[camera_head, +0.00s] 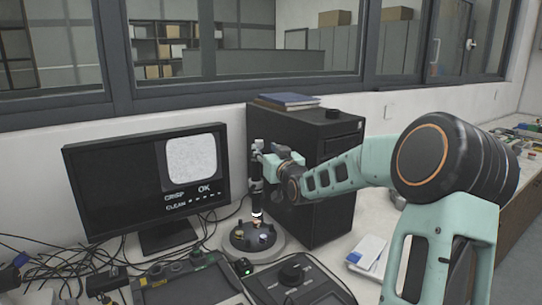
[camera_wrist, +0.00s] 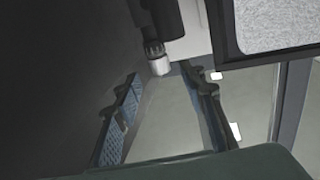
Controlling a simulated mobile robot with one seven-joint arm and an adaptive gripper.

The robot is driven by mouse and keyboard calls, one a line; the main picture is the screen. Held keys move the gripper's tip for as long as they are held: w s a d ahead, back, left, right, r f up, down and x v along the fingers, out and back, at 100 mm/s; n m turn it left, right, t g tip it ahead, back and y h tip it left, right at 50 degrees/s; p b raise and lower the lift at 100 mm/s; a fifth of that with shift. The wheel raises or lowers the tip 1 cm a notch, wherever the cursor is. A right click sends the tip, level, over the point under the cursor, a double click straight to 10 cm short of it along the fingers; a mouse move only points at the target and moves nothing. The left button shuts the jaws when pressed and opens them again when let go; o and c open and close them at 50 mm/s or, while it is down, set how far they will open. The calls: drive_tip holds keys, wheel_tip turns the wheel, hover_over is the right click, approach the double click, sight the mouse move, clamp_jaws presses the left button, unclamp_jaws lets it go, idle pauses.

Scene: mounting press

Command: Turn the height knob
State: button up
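A dark upright microscope-like column (camera_head: 257,190) stands on a round grey base in front of the monitor, with a bright ring near its lower end. My gripper (camera_head: 262,160) is at the column's upper part, coming from the right. In the wrist view, a black part with a ribbed section and a pale round end (camera_wrist: 159,67) lies between the far ends of my gripper's fingers (camera_wrist: 160,77). The fingers are apart, with a gap on both sides of it. I cannot tell for sure whether this part is the height knob; no other knob on the column is clear.
A monitor (camera_head: 150,175) showing "CRISP", "CLEAN" and "OK" stands left of the column. A black cabinet (camera_head: 325,205) stands close behind my gripper. A control box with a dial (camera_head: 292,273) and cables lie in front. White packets (camera_head: 367,252) lie on the table at right.

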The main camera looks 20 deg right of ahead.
drive_tip(key=shift+s, duration=2.7)
